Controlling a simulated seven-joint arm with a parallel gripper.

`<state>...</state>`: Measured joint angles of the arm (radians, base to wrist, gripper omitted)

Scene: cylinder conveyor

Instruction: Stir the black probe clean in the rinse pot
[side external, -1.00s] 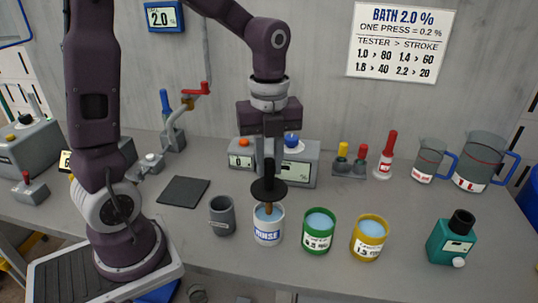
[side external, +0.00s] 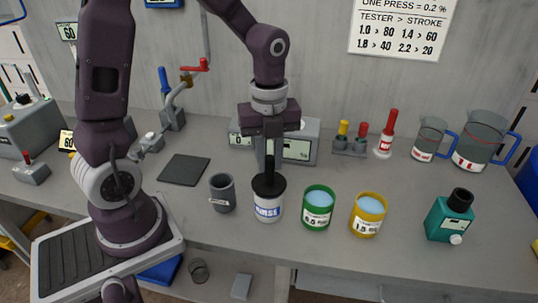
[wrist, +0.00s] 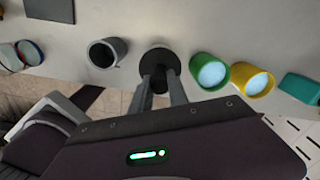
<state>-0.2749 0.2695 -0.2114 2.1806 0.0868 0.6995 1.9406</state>
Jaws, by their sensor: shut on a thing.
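The black probe (side external: 268,184) is upright, with its wide black disc over the mouth of the white rinse pot (side external: 267,212), labelled RINSE. The disc covers the pot's opening, so the probe's lower end and the water are hidden. My gripper (side external: 270,150) is shut on the probe's black handle, above the pot. In the wrist view my gripper (wrist: 162,82) points down at the black disc (wrist: 160,60), and the rinse pot is hidden beneath it.
A grey empty cup (side external: 222,195) stands close left of the rinse pot. A green pot (side external: 318,212) and a yellow pot (side external: 367,217) with blue liquid stand right. A teal bottle (side external: 448,218) is farther right. A grey box with a display (side external: 300,150) stands behind.

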